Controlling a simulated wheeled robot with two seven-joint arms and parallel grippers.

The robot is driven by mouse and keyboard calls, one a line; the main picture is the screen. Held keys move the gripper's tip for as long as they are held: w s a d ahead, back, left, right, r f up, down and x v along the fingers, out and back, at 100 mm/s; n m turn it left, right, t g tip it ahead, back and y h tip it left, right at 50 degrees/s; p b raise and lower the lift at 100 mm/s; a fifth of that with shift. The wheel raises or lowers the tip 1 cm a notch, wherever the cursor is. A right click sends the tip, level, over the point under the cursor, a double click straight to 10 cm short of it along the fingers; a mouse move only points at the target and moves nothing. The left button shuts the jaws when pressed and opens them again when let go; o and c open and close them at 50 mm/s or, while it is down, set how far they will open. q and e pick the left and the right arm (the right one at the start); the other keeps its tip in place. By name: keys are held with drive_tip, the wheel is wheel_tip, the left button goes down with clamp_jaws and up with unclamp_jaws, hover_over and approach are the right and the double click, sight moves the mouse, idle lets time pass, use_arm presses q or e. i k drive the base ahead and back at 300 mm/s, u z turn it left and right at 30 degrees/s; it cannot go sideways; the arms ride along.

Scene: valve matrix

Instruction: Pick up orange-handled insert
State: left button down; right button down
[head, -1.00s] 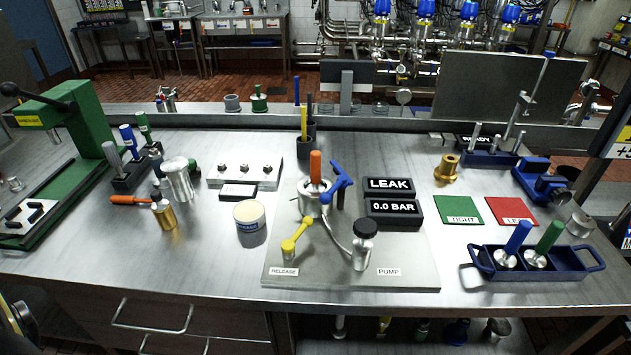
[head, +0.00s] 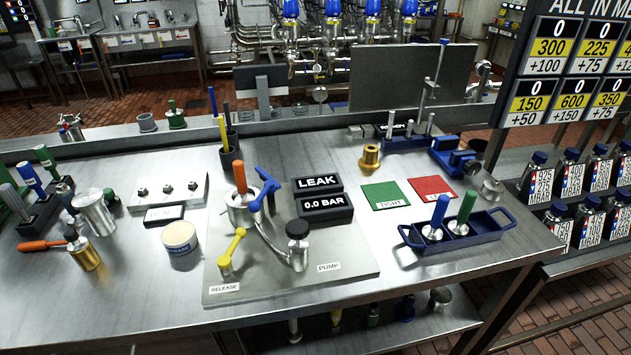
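An orange-handled insert (head: 240,178) stands upright in a metal seat (head: 242,210) on the grey test plate (head: 340,278), in the middle of the bench in the head view. A blue clamp lever (head: 264,188) stands right beside it, on its right. A yellow release lever (head: 232,250) and a black-knobbed pump (head: 298,245) are on the same plate in front. The lower part of the insert is hidden in the seat. Neither of my grippers is in view.
A blue tray (head: 487,240) with blue- and green-handled inserts stands on the right. Green (head: 386,195) and red (head: 432,187) mats lie behind it. A cream tub (head: 180,238), gold cylinder (head: 85,254) and orange-handled screwdriver (head: 42,245) are on the left. A pen cup (head: 230,155) stands behind the seat.

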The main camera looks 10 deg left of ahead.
sight(238, 167)
drive_tip(key=u, duration=0.5)
drive_tip(key=k, duration=1.2)
drive_tip(key=u, duration=1.05)
drive_tip(key=i, duration=1.3)
drive_tip(key=z, duration=0.75)
